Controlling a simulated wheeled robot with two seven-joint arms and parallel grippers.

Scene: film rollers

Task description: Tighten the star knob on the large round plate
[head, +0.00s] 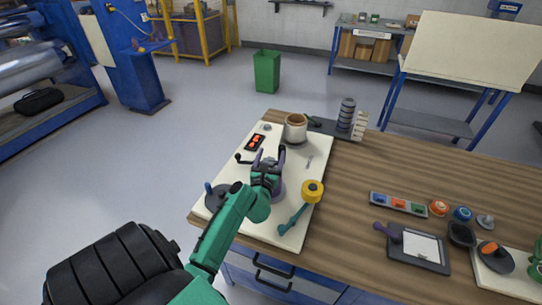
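My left gripper (269,160) is above the white board (312,210) on the wooden table. Its two dark fingers stand apart, with nothing seen held between them. A round purple piece (280,190) shows just beside and below the gripper, mostly hidden by it. A dark round plate (226,189) with a blue upright knob or handle (209,192) lies to the left, partly behind my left arm. I cannot tell which of these is the large round plate, and no star shape is clear. My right gripper is not in view.
A grey stack (346,114) stands behind. Trays and knobs fill the table's right; bare wood lies between.

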